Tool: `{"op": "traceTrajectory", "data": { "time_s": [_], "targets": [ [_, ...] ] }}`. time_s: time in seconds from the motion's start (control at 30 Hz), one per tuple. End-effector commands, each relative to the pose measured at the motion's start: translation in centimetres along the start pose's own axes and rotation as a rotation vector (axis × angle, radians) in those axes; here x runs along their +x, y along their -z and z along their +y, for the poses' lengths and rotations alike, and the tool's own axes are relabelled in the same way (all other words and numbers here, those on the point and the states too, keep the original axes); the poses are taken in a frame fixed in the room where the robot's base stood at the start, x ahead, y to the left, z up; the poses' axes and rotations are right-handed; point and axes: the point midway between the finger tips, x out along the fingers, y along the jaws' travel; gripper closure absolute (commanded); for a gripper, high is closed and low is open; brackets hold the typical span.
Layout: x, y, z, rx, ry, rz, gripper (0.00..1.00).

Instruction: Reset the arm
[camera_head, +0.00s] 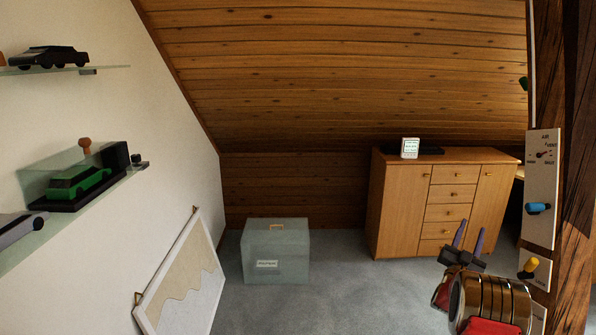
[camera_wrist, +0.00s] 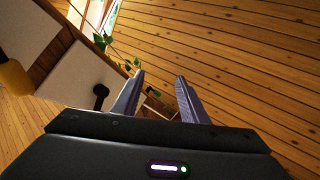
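My gripper (camera_head: 468,238) is at the lower right of the head view, with its two purple-grey fingers pointing up and a gap between them. It also shows in the wrist view (camera_wrist: 158,95), where the fingers stand apart with nothing between them. My arm's red and metallic links are below it. The gripper is near a white panel (camera_head: 541,185) on a timber post (camera_head: 578,130); I cannot tell how far apart they are.
A wooden cabinet (camera_head: 398,200) stands behind my gripper with a small white device (camera_head: 410,148) on top. A grey-green box (camera_head: 275,262) sits on the carpet. A framed board (camera_head: 185,290) leans on the left wall. Glass shelves (camera_head: 110,187) hold model cars. Carpet between is clear.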

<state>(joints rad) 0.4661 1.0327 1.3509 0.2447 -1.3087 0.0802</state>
Motion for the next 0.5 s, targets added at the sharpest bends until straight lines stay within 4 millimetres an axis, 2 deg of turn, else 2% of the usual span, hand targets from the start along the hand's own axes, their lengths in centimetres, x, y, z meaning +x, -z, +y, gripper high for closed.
{"op": "traceTrajectory", "data": {
  "time_s": [0.03,0.23,0.5],
  "targets": [
    [0.4,0.9,-1.4,0.006,0.012,-0.025,0.60],
    [0.9,3.4,-5.8,0.016,0.055,-0.151,0.60],
    [-0.1,6.9,-11.1,0.018,0.114,-0.319,0.60]
  ]
}}
